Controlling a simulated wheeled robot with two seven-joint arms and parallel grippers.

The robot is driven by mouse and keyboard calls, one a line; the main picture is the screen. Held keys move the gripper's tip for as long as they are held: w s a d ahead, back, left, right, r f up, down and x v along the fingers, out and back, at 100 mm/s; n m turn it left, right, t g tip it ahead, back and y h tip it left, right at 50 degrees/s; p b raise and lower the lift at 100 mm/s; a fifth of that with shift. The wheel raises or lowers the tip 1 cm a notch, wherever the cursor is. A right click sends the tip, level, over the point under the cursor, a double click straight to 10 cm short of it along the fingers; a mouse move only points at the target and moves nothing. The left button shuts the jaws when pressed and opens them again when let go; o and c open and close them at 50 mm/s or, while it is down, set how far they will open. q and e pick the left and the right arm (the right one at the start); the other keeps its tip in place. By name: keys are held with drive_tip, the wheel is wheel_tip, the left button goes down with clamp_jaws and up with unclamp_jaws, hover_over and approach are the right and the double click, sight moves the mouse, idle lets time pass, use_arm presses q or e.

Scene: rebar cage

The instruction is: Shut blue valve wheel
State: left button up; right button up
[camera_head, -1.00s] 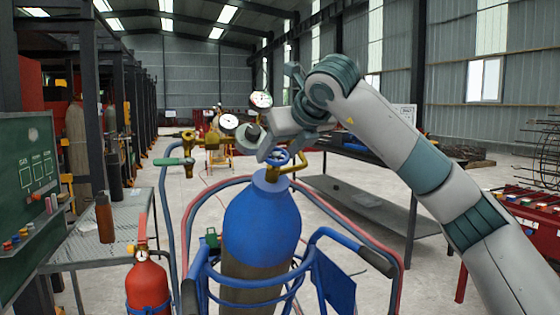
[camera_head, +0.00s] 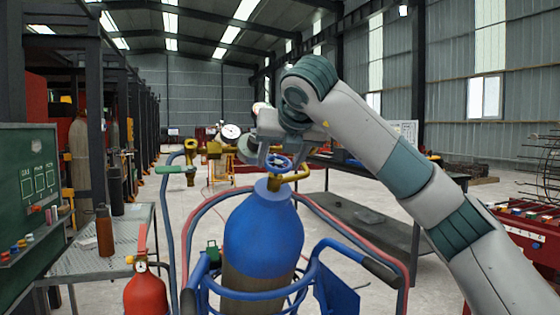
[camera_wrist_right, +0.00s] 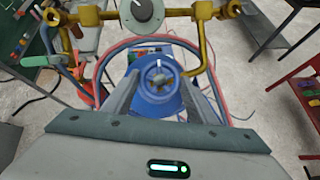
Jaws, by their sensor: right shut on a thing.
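The blue valve wheel (camera_head: 279,163) sits on top of the blue gas cylinder (camera_head: 263,238), beside a brass fitting (camera_head: 295,176). My right gripper (camera_head: 277,154) comes in from above, with its fingers at the wheel. In the right wrist view the wheel (camera_wrist_right: 159,77) lies between the two fingertips of the gripper (camera_wrist_right: 161,80), one on each side, and the gripper is shut on it. Parts of the wheel's rim are hidden by the fingers in the head view. My left gripper is not in view.
Brass pipework with gauges (camera_head: 231,131) stands just behind the cylinder. A blue cart frame (camera_head: 318,262) and red and blue hoses surround it. A red extinguisher (camera_head: 146,291) and a metal table (camera_head: 130,243) are at left; a dark workbench (camera_head: 350,212) is at right.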

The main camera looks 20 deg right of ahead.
drive_tip(key=o, duration=1.1)
drive_tip(key=shift+c, duration=0.2)
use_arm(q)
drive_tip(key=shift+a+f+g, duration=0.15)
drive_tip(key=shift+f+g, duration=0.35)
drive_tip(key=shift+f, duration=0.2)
use_arm(e)
drive_tip(key=v, duration=1.7)
drive_tip(key=shift+s, duration=0.1)
